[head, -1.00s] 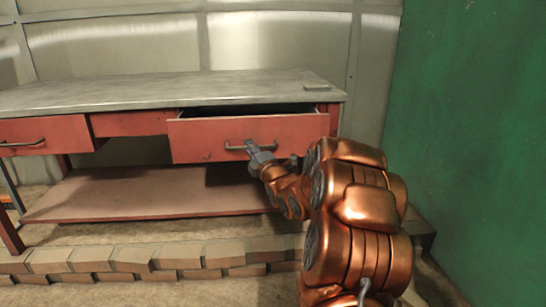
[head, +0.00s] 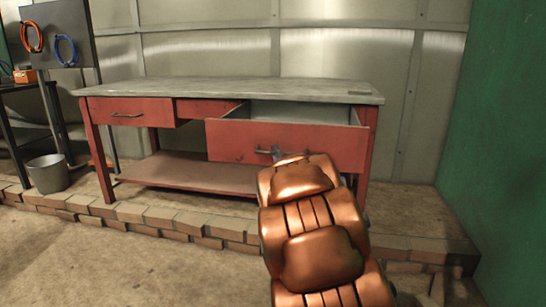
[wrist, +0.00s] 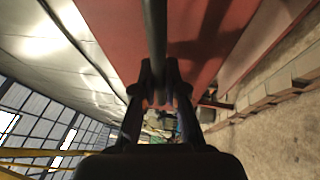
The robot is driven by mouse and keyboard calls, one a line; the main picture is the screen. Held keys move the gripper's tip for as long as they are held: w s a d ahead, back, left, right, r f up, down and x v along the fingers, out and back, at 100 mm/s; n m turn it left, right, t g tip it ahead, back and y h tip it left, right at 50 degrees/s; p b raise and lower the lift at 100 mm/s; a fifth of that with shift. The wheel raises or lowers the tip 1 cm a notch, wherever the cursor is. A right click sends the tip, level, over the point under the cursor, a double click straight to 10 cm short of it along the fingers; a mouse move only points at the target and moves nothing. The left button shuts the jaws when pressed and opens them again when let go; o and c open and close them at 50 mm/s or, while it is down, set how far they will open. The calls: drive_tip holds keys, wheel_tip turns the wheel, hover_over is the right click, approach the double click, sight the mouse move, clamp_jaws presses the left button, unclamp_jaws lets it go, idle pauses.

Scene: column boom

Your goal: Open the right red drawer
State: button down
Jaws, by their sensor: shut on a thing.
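The right red drawer (head: 235,142) stands well out from the workbench, and its open top shows in the head view. Its front also shows in the wrist view (wrist: 108,32). My gripper (head: 276,154) is at the drawer's handle, mostly hidden behind my copper arm in the head view. In the wrist view my gripper (wrist: 165,80) is shut on the dark bar handle (wrist: 155,30), which runs between its fingers. The handle's right part is hidden by my arm in the head view.
The workbench (head: 215,86) has a grey top, a shut left red drawer (head: 105,112) and a low shelf (head: 180,172). A low brick edge (head: 165,218) runs in front. A bucket (head: 48,174) stands at left, and a green wall (head: 500,130) at right. Floor at front left is clear.

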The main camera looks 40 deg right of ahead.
drive_tip(key=shift+s+d, duration=0.1)
drive_tip(key=shift+s, duration=0.25)
drive_tip(key=c, duration=1.5)
unclamp_jaws()
drive_tip(key=shift+s+d+h, duration=0.15)
drive_tip(key=shift+h, duration=0.15)
drive_tip(key=o, duration=0.3)
drive_tip(key=shift+a, duration=0.2)
drive_tip(key=shift+w+a, duration=0.1)
drive_tip(key=shift+w, duration=0.1)
drive_tip(key=shift+s, duration=0.15)
drive_tip(key=v, duration=0.7)
drive_tip(key=shift+s+a, duration=0.1)
